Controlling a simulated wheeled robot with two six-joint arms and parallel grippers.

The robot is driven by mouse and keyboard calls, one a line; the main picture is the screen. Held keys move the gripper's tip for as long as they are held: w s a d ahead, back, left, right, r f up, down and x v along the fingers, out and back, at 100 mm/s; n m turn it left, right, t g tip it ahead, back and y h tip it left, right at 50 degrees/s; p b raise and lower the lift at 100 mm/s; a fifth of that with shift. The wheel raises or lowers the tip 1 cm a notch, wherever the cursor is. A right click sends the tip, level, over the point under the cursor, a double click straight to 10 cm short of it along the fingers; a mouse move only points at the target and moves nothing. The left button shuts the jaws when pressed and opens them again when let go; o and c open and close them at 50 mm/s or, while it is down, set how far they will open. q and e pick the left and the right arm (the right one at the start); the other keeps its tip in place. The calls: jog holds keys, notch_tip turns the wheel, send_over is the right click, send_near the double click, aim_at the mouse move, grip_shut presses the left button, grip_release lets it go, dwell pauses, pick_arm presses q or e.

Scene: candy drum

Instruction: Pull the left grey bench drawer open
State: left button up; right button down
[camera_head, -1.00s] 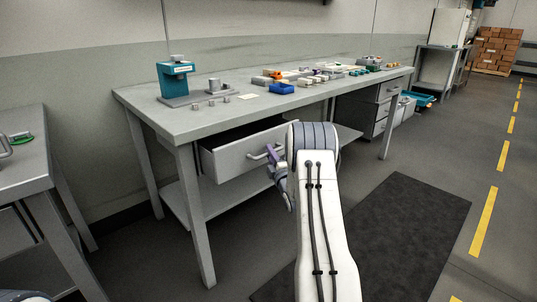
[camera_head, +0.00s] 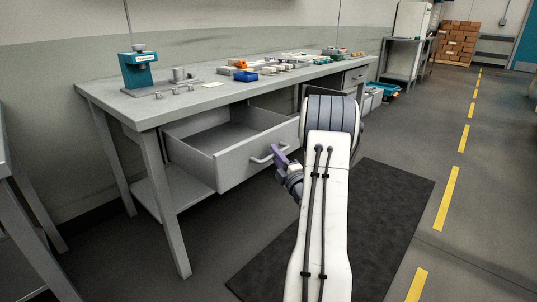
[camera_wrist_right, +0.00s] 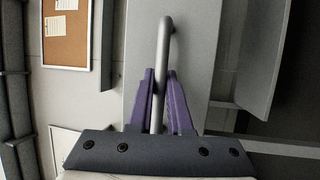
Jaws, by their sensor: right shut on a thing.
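The left grey bench drawer (camera_head: 236,167) stands well out from under the bench top in the head view, and its empty inside shows. Its bar handle (camera_head: 262,160) is on the front face. My right gripper (camera_head: 280,156) is at the handle's right part, with purple fingers. In the right wrist view the two purple fingers (camera_wrist_right: 160,100) are shut on the handle (camera_wrist_right: 163,60), one on each side of the bar. The drawer front (camera_wrist_right: 200,70) lies behind them. My left gripper does not show.
The grey bench (camera_head: 130,106) carries a teal press (camera_head: 137,68), a blue bin (camera_head: 245,76) and several small parts. A dark mat (camera_head: 385,200) lies on the floor at right. Another grey table edge (camera_head: 8,150) stands at left. The floor beyond the mat is clear.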

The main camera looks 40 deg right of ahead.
jog(key=shift+a, duration=0.1)
jog(key=c, duration=0.8)
grip_release()
jog(key=shift+c, duration=0.2)
jog(key=shift+s, duration=0.2)
jog(key=v, duration=1)
jog(key=shift+p, duration=0.45)
jog(key=shift+s+f, duration=0.1)
